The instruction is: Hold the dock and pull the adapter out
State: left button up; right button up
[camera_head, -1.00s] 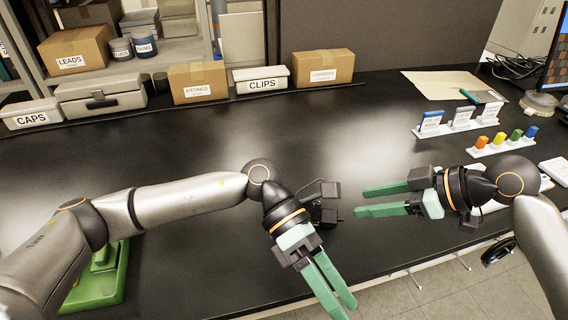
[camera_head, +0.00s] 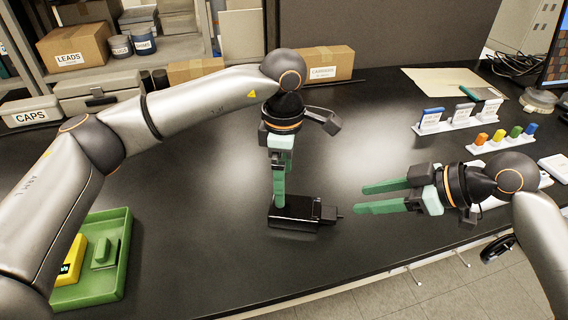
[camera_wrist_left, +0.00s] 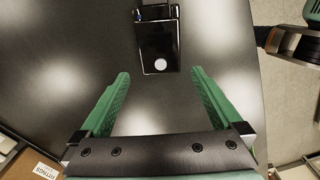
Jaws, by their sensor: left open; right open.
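The dock (camera_head: 296,213) is a glossy black box on the dark bench. The adapter (camera_head: 328,214) is a small dark block with a thin stub at the dock's right end, against it. In the left wrist view the dock (camera_wrist_left: 158,48) lies ahead of the fingertips, roughly centred between them, with the adapter (camera_wrist_left: 158,12) at its far end. My left gripper (camera_head: 280,200) points down at the dock's left part, open; it also shows in the left wrist view (camera_wrist_left: 160,80) with nothing between its fingers. My right gripper (camera_head: 361,198) is open and empty, right of the adapter, pointing left.
A green tray (camera_head: 120,275) holding a yellow device (camera_head: 72,262) is at the front left. Labelled boxes line the back, including a cardboard box (camera_head: 322,63). Card stands (camera_head: 460,118) and a strip of coloured pieces (camera_head: 503,141) stand at the right. The bench middle is mostly clear.

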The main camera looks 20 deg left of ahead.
aim_at(295, 212)
pick_arm(q)
notch_tip(295, 212, down, 9)
jog(key=shift+r, duration=0.1)
jog(key=shift+c, duration=0.2)
grip_shut()
dwell(1.5)
dwell(0.3)
pick_arm(e)
jog(key=shift+c, duration=0.4)
